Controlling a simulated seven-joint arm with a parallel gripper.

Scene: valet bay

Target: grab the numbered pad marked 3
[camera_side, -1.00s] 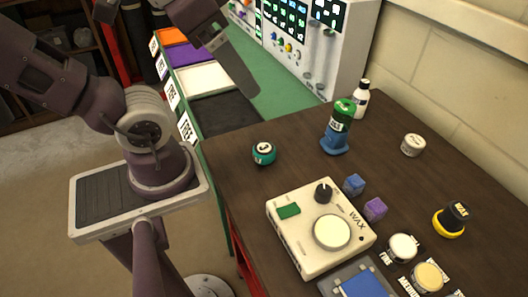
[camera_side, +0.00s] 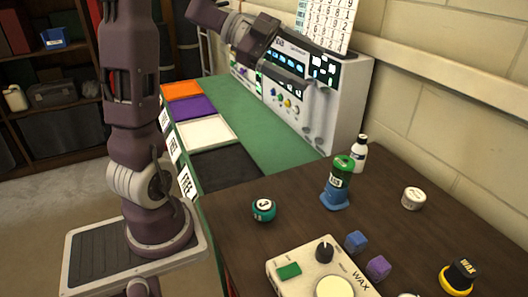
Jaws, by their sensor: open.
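A small teal round pad (camera_side: 264,210) sits near the left edge of the dark wooden table. The dark mark on its white disc looks like a 3 but is too small to read surely. My gripper (camera_side: 296,68) is raised at the upper middle, in front of the white control panel and well away from the pad. It is open, and I see nothing between its fingers.
A blue-based green can (camera_side: 340,180), a white bottle (camera_side: 359,154) and a white jar (camera_side: 413,198) stand right of the pad. A cream wax device (camera_side: 289,271) and two small blocks (camera_side: 357,242) are in front. The green counter (camera_side: 262,137) has coloured bays.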

